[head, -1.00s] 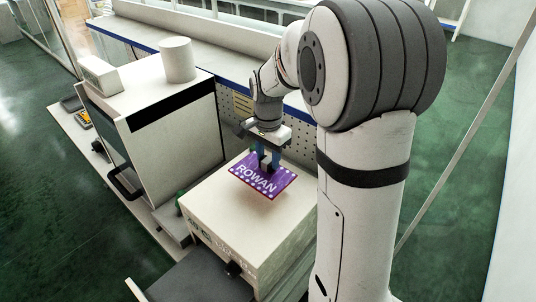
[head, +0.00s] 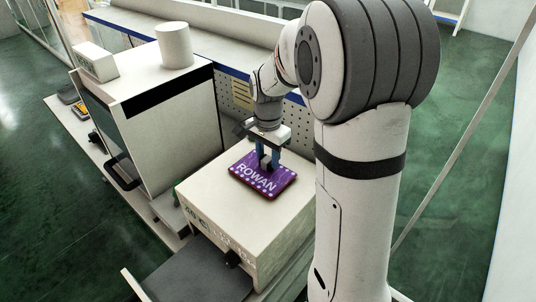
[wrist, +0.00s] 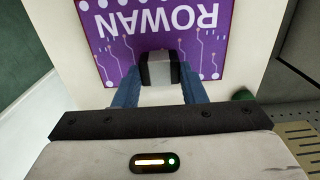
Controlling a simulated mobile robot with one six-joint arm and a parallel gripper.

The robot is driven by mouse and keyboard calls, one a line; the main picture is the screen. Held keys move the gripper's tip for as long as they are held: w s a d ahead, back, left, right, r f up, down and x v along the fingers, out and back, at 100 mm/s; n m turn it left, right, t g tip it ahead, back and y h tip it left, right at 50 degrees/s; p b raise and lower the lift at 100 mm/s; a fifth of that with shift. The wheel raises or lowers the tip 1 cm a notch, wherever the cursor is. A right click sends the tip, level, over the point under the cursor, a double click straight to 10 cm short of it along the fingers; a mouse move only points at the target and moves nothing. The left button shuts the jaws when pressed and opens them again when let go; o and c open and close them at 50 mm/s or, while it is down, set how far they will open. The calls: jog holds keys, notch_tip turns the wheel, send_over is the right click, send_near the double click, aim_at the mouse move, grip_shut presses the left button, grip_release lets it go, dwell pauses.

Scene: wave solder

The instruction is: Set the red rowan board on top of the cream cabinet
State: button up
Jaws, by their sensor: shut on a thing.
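The rowan board (head: 258,184) has a purple face with white ROWAN lettering, white dots and a thin red edge. It is level over the top of the low cream cabinet (head: 236,212), well inside its edges. It is on the top or very close above it; I cannot tell which. My gripper (head: 268,162) points down with its blue fingers shut on a dark block on the board. In the wrist view the board (wrist: 125,52) shows beyond my gripper (wrist: 160,72), with the cream top (wrist: 66,40) around it.
A taller cream machine (head: 180,118) with a black band stands to the left, with a white cylinder (head: 173,45) and a small white box (head: 95,62) on top. A perforated panel (head: 234,112) stands behind. A grey surface (head: 195,278) lies in front.

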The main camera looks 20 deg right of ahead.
aim_at(268, 159)
jog(key=shift+f, duration=0.45)
jog(key=o, duration=1.2)
jog(key=shift+o, duration=0.2)
jog(key=shift+r+b, duration=0.8)
jog(key=shift+r, duration=3.15)
